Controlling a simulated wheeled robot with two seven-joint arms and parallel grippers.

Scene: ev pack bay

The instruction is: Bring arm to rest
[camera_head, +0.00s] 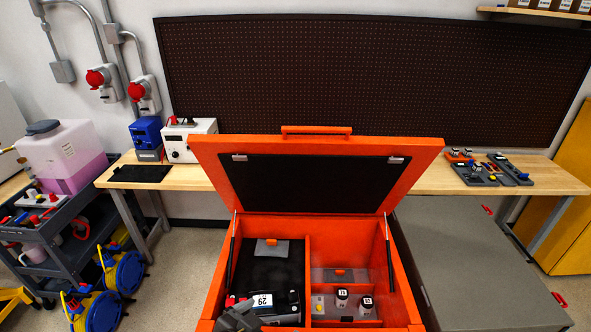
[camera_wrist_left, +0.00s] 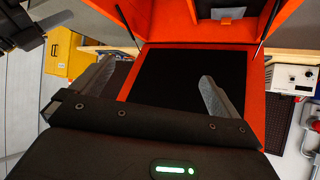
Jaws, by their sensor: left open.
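My left gripper (camera_head: 238,320) is at the bottom edge of the head view, over the front left of an open orange chest (camera_head: 306,255). In the left wrist view my left gripper (camera_wrist_left: 156,92) has its two grey fingers wide apart with nothing between them. Behind the fingers is the chest's black-lined part (camera_wrist_left: 190,75). A dark part (camera_wrist_left: 22,28) at the upper left of the wrist view may be my right gripper; its jaws are unclear. A dark device with a "29" label (camera_head: 262,300) is in the chest's left compartment, partly covered.
The chest's lid (camera_head: 310,180) stands up at the back. Two small labelled bottles (camera_head: 342,297) stand in the right compartment. A wooden bench (camera_head: 440,178) runs behind, with an instrument (camera_head: 188,140) on it. A grey cabinet top (camera_head: 470,260) at right is clear.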

